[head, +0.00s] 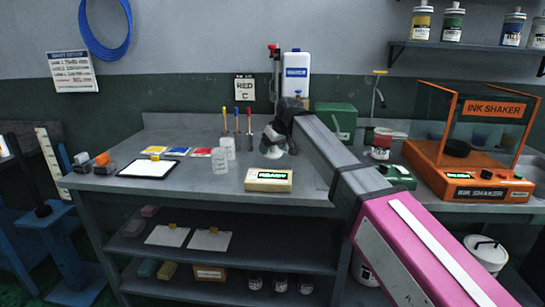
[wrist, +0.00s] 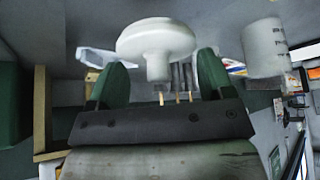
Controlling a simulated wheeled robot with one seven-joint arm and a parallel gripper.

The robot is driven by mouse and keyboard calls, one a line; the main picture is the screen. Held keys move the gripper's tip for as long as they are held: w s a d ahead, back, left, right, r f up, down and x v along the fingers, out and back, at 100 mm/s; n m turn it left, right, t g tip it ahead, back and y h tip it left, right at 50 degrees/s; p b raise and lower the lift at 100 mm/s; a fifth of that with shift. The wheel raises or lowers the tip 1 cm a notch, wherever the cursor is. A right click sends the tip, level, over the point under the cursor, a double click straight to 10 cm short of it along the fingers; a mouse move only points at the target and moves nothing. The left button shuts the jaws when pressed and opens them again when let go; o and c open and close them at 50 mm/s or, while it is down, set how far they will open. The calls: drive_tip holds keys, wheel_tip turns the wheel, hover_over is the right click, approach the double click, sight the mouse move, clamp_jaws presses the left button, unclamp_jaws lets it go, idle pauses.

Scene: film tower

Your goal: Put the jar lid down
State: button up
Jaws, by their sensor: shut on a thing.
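The jar lid (wrist: 157,36) is a white round disc with a short stem in the wrist view. It sits between the green-sided fingers of my gripper (wrist: 158,68), which is shut on it. In the head view my gripper (head: 275,142) is above the back of the workbench (head: 325,185), with a pale rounded shape at its fingers; the lid's outline is hard to make out there. The lid appears held clear of the bench top.
A clear beaker (head: 220,160) and a cream box with a green display (head: 268,180) stand near my gripper. A green box (head: 336,122) and the orange ink shaker (head: 470,160) are to the right.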

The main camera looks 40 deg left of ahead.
sight(274, 152)
drive_tip(key=shift+f, duration=1.9)
drive_tip(key=shift+f, duration=0.1)
drive_tip(key=o, duration=0.9)
drive_tip(key=v, duration=1.2)
drive_tip(key=shift+s, duration=0.15)
